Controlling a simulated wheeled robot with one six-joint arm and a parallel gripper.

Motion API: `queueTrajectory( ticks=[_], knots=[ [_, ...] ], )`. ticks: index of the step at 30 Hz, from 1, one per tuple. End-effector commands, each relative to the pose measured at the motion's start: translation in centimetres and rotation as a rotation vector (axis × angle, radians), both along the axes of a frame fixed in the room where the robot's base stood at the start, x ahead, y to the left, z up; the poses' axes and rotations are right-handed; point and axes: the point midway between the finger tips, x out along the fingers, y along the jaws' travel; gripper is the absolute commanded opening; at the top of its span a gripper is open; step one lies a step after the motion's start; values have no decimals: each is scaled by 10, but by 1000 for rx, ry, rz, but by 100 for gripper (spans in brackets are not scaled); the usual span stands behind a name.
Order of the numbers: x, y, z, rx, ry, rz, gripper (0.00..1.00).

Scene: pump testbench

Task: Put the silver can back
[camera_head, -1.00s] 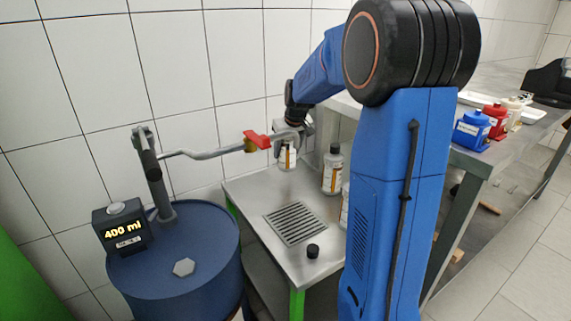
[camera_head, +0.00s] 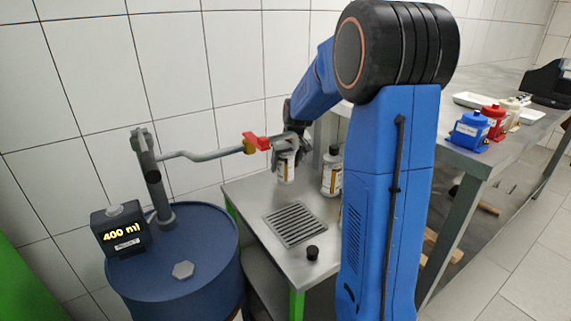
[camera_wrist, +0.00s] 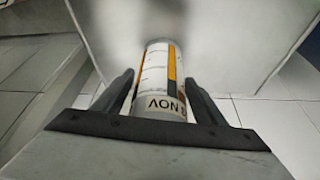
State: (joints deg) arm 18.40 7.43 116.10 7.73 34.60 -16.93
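The silver can (camera_head: 286,169) has a white and orange label and is upright at the back of the steel bench. My gripper (camera_head: 287,146) is around its upper part. In the wrist view the can (camera_wrist: 160,76) sits between the two fingers of my gripper (camera_wrist: 158,92), which are closed on its sides. The can's base is at or just above the bench top; I cannot tell whether it touches. A similar labelled bottle (camera_head: 331,172) with a black cap stands just to the right.
The bench (camera_head: 250,190) has a drain grate (camera_head: 295,223) and a loose black cap (camera_head: 312,253) in front. A pipe with a red valve handle (camera_head: 256,141) reaches close to my gripper from the left. A blue drum (camera_head: 210,260) with a "400 ml" display (camera_head: 122,233) stands left.

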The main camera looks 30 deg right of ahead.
Motion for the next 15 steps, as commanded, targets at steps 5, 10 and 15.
queueTrajectory(
  ticks=[5,10,15],
  knots=[
    [0,0,0,0,0,0,73],
    [0,0,1,0,-1,0,73],
    [-4,0,15,-1,-4,0,73]
  ],
)
